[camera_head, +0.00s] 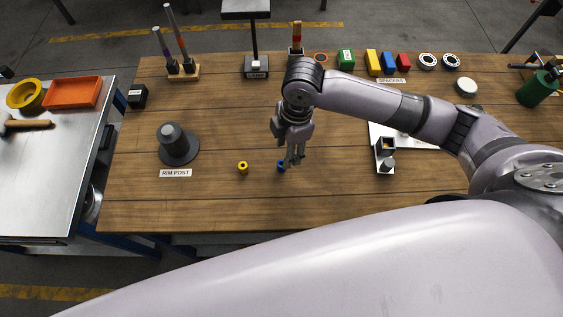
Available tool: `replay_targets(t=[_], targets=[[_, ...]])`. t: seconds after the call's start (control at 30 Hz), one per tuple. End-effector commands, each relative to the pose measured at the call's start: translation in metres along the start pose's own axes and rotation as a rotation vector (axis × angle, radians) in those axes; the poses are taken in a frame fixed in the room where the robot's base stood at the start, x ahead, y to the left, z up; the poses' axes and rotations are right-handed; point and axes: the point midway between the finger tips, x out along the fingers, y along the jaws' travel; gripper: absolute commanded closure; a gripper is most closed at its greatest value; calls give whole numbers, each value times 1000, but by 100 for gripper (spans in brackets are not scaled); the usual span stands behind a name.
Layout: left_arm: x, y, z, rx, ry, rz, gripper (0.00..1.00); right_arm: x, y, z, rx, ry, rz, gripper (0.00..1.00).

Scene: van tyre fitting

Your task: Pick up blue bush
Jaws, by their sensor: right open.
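The blue bush (281,167) is a small blue cylinder standing on the wooden table. My right gripper (294,160) points down just beside it, slightly to its right in the picture, and is open. The gripper's fingers overlap the bush's right edge in the picture, and I cannot tell whether they touch it. My left gripper is not in view.
A yellow bush (243,168) stands to the left of the blue one. The grey rim post (175,145) is further left. A small holder (384,157) stands right. Coloured spacers (388,63) line the back. The table's front middle is clear.

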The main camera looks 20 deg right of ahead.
Motion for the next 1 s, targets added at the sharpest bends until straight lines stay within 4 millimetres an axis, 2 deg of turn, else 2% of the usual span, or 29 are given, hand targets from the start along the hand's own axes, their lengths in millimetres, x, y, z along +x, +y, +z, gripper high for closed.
replay_targets(t=[0.1, 0.23, 0.47, 0.6, 0.87, 1.0], targets=[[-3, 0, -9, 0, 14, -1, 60, 14, 0, -1, 0, 1, -1, 57], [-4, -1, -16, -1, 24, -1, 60, 21, 0, -1, 0, 1, -1, 57], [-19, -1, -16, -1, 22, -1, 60, 49, -1, -7, 0, 2, -4, 57], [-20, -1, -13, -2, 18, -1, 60, 67, 0, -5, 0, 0, -1, 57], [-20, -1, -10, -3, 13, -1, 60, 72, 0, -5, -1, 1, 1, 57], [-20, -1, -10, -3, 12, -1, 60, 72, 0, -5, -1, 1, 1, 65]])
